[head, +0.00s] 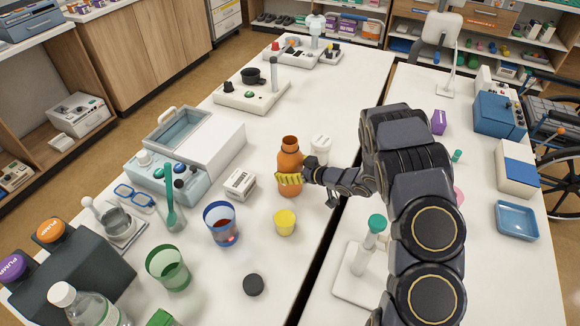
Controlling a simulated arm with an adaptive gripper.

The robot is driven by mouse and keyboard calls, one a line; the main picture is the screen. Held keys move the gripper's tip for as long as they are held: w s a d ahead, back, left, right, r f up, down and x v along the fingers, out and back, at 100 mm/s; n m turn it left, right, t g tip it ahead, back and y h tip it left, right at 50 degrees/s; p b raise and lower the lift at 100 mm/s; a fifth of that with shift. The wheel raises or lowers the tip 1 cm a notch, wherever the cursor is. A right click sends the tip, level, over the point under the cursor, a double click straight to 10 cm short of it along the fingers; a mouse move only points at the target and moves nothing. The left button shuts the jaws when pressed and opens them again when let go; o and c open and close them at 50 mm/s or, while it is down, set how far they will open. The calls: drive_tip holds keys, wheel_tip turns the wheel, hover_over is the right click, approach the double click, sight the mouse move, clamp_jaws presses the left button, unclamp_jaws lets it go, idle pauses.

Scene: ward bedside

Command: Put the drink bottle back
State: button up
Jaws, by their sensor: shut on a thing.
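An orange drink bottle (288,155) stands upright, or nearly so, over the white table right of the middle. Its mouth is open, with no cap on it. My gripper (290,178) comes from the right and is shut on the bottle's lower body. Yellow fingertip parts show across the bottle's front. I cannot tell whether the bottle's base touches the table. A round black cap (253,285) lies on the table near the front.
A white pill bottle (320,149) stands close behind the gripper. A small white box (239,184), a yellow cup (285,222) and a blue cup (221,225) stand nearby. A dark gap (322,252) separates two tables. Table behind the bottle is clear.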

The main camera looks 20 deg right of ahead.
drive_tip(key=o, duration=1.2)
drive_tip(key=shift+c, duration=0.2)
drive_tip(key=shift+s+d+r, duration=0.2)
drive_tip(key=shift+s+r, duration=0.05)
drive_tip(key=v, duration=1.1)
drive_tip(key=w+d+r+m+g+h, duration=0.1)
drive_tip(key=w+d+r+h, duration=0.1)
drive_tip(key=d+r+h, duration=0.5)
drive_tip(key=s+r+m+g+h, duration=0.3)
drive_tip(key=s+r+m+h, duration=0.1)
drive_tip(key=s+r+h, duration=0.15)
drive_tip(key=s+a+r+g+y, duration=0.1)
drive_tip(key=s+a+g, duration=0.3)
drive_tip(key=s+a, duration=0.7)
drive_tip(key=s+a+r+m+g+y, duration=0.1)
drive_tip(key=s+a+g+y, duration=0.3)
drive_tip(key=s+a, duration=0.8)
drive_tip(key=s+r+g, duration=0.1)
drive_tip(key=s, duration=0.1)
drive_tip(key=shift+s+y, duration=0.35)
